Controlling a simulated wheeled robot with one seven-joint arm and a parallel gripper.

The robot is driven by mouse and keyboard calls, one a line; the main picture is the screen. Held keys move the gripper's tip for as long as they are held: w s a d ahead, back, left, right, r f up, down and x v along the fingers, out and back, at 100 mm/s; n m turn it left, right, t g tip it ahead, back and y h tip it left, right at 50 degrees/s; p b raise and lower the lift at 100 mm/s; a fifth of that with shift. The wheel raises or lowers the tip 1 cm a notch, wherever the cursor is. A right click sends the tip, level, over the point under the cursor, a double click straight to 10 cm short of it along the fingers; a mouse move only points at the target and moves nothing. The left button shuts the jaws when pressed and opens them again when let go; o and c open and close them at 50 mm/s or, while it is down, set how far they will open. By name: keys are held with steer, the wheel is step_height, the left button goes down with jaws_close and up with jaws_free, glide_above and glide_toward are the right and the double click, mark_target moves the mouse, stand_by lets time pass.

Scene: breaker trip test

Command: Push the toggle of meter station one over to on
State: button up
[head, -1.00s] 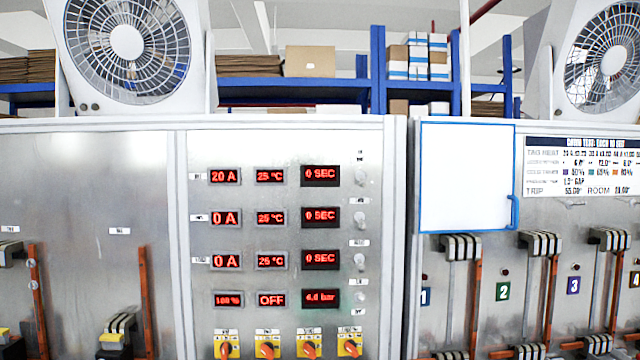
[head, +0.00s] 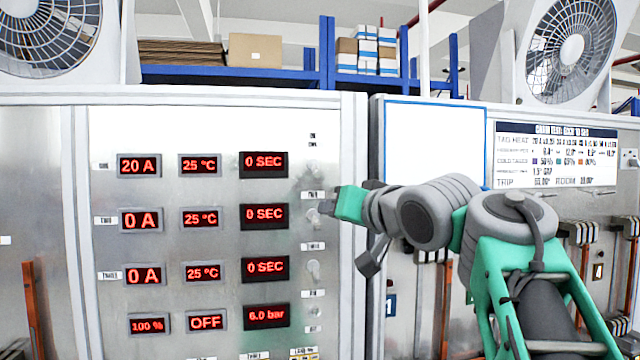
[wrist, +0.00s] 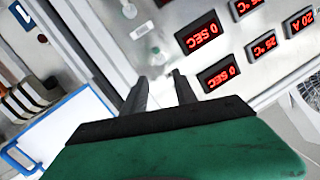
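The top row of the meter panel, reading 20 A, 25 °C and 0 SEC, has a small pale toggle (head: 313,169) at its right end. Whether it stands at on or off is too small to tell. My gripper (head: 328,207) is in front of the panel, lower than this toggle in the picture and overlapping the second row's toggle area. In the wrist view, the two dark fingers (wrist: 159,92) stand apart with nothing seen held between them. The second-row toggle (wrist: 158,56) shows beyond the fingertips there. The top toggle is not clearly visible in that view.
Lower toggles, including the third-row one (head: 313,270), line the same column. A blue-framed white board (head: 432,140) is just right of the panel, partly behind my arm. Breaker levers with orange bars (head: 446,300) stand farther right.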

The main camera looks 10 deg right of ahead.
steer(key=t+y, duration=0.1)
glide_toward(319, 172)
steer(key=w, duration=0.3)
steer(key=shift+n, duration=0.4)
steer(key=x, duration=0.2)
steer(key=p+x, duration=0.1)
steer(key=x, duration=0.1)
steer(key=p+x, duration=0.1)
steer(key=x, duration=0.1)
steer(key=shift+a, duration=0.4)
steer(key=shift+w+a+f, duration=0.1)
steer(key=shift+w+f, duration=0.05)
steer(key=shift+w, duration=0.35)
steer(key=shift+c, duration=0.5)
jaws_close()
